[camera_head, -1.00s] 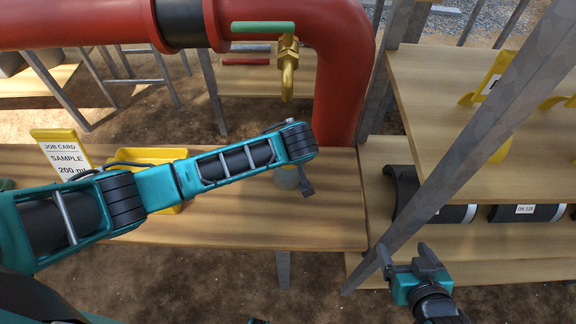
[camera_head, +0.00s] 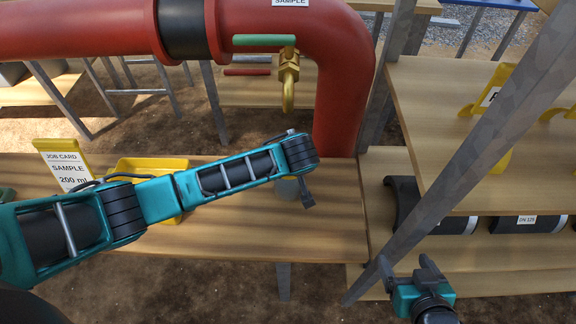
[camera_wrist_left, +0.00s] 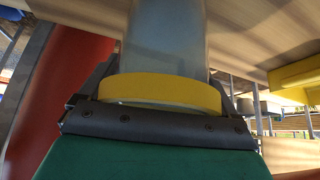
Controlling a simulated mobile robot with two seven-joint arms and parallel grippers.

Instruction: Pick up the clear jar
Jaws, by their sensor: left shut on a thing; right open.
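The clear jar (camera_head: 287,188) shows in the head view as a small pale shape above the wooden bench, mostly hidden behind my left arm. In the left wrist view the clear jar (camera_wrist_left: 165,38) fills the top middle, with a yellow band (camera_wrist_left: 160,90) around its near end. My left gripper (camera_wrist_left: 158,105) is shut on it, with a dark finger at each side. In the head view only a dark part of the left gripper (camera_head: 306,194) shows. I cannot tell whether the jar touches the bench. My right gripper (camera_head: 407,272) is open and empty, in front of the lower shelf.
A red pipe (camera_head: 345,80) with a brass tap (camera_head: 288,85) and green handle stands behind the bench (camera_head: 240,240). A yellow tray (camera_head: 150,165) and a job card (camera_head: 65,168) are at left. A slanted metal post (camera_head: 450,165) crosses before the shelves at right.

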